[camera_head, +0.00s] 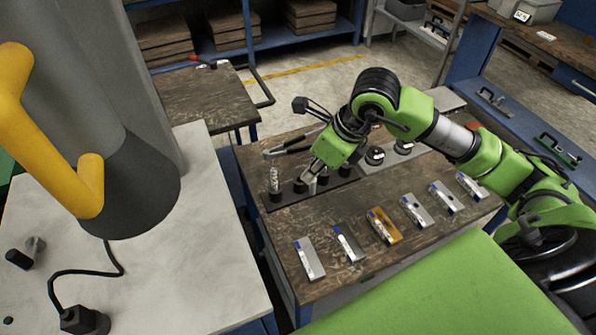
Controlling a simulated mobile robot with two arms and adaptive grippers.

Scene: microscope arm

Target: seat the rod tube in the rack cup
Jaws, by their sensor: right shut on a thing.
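The dark rack (288,203) lies along the back left of the wooden table, with a row of black cups on it. A clear tube stands upright in the leftmost cup (275,195). The cup to its right (300,187) looks empty. My right gripper (314,176) points down over the rack, shut on the rod tube (312,187). Only a small pale part of that tube shows below the fingers. I cannot tell whether its lower end is inside a cup or just above one. My left gripper is not in view.
Several small trays with labelled pieces line the table's front, including an orange one (385,228). A grey plate with round black parts (375,155) adjoins the rack. A large grey cylinder with a yellow handle (92,185) fills the left foreground above a pale bench (190,270).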

